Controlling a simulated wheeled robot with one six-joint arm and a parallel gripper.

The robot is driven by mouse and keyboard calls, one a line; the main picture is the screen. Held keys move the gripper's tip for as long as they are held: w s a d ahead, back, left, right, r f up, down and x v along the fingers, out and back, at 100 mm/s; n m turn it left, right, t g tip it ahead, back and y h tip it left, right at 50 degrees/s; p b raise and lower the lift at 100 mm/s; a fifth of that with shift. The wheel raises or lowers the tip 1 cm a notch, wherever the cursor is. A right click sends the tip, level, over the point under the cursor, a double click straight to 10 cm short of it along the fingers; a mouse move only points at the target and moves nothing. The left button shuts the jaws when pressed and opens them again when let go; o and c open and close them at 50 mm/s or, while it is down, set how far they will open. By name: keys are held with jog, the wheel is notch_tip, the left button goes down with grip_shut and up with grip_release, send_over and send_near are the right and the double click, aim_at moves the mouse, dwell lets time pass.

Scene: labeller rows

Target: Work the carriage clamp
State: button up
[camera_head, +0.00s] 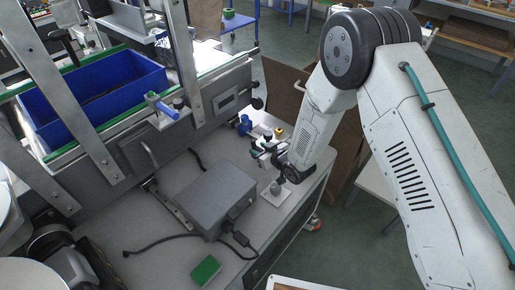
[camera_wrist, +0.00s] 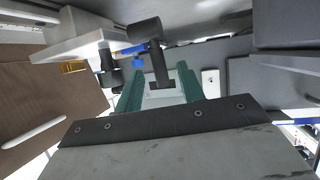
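My gripper (camera_wrist: 158,80) is open in the wrist view, its two teal fingers apart with a visible gap. A dark grey T-shaped handle (camera_wrist: 147,30) stands ahead of the fingers, and its stem reaches down in the picture to the gap. I cannot tell whether the stem is between the fingers or beyond them; no grip on it shows. The handle looks like a clamp lever, but no label confirms it. A second dark knob (camera_wrist: 108,62) is left of it. In the head view my gripper (camera_head: 257,150) is beside the machine's right end, small and partly hidden by my wrist.
A grey box (camera_head: 205,190) with cables and a green block (camera_head: 205,270) lie on the bench. A small grey cylinder (camera_head: 275,187) stands below my wrist. A blue bin (camera_head: 95,95) sits on the conveyor, near a blue-handled lever (camera_head: 160,105). Open floor lies right of the bench.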

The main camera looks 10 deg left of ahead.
jog(key=v, duration=0.5)
jog(key=shift+s+d+r, duration=0.1)
jog(key=shift+s+d, duration=0.1)
jog(key=shift+d, duration=0.05)
